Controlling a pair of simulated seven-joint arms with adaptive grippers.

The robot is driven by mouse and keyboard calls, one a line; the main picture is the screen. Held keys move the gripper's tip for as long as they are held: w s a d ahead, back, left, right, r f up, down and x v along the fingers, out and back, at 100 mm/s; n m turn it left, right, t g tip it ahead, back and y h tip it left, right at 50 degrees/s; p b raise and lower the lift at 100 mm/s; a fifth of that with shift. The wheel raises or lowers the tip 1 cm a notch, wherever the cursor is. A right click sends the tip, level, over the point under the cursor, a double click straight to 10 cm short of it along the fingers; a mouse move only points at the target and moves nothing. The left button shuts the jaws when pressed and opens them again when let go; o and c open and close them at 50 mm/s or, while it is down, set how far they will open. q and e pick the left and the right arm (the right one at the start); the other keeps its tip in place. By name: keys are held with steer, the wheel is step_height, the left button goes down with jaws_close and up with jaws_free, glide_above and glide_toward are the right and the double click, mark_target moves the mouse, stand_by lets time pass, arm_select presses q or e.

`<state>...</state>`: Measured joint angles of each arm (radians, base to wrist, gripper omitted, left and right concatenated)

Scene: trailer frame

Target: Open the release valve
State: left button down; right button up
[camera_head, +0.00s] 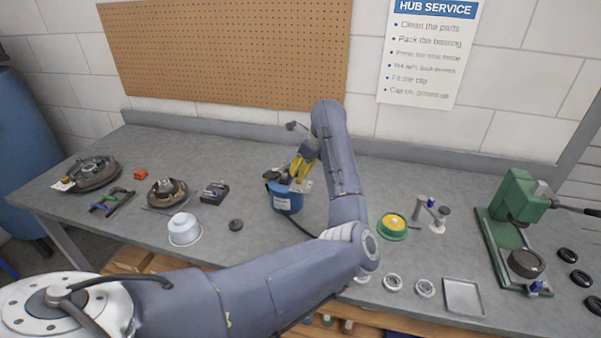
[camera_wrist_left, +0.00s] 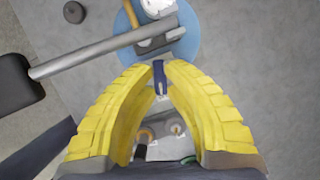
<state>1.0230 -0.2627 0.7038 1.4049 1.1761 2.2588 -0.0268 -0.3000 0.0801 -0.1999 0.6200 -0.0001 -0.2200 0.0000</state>
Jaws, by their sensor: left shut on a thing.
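A blue tub (camera_head: 286,200) with a white label and metal parts on top stands mid-table in the head view. It also shows from above in the left wrist view (camera_wrist_left: 194,40). My left gripper (camera_head: 297,178) reaches down over its top. In the left wrist view, the yellow fingers (camera_wrist_left: 163,72) are closed around a small dark-blue lever-like piece (camera_wrist_left: 159,76), which I take to be the release valve. The finger contact is partly hidden. A grey bar (camera_wrist_left: 100,55) with a black grip (camera_wrist_left: 16,85) extends left beside it. My right gripper is out of view.
A white cup-like part (camera_head: 184,230) and a dark round part (camera_head: 236,225) lie left of the tub. A yellow-green dish (camera_head: 393,226) and a green press (camera_head: 512,230) stand right. A pegboard wall (camera_head: 225,50) is behind.

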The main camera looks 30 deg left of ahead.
arm_select(q)
steer(key=m+t, duration=0.1)
steer(key=m, duration=0.2)
steer(key=m+t, duration=0.1)
steer(key=m, duration=0.2)
steer(key=shift+s+f+h, duration=0.1)
steer(key=shift+s+h, duration=0.05)
steer(key=shift+h, duration=0.25)
steer(key=m+t, duration=0.1)
steer(key=m, duration=0.1)
steer(key=m+h, duration=0.1)
steer(key=m, duration=0.2)
steer(key=shift+s+a+t, duration=0.1)
steer(key=shift+a+t, duration=0.05)
steer(key=shift+t, duration=0.25)
steer(key=shift+m, duration=0.5)
steer(key=c, duration=1.4)
jaws_free()
steer(key=shift+c, duration=0.2)
steer(key=v, duration=0.8)
steer(key=shift+o, duration=0.4)
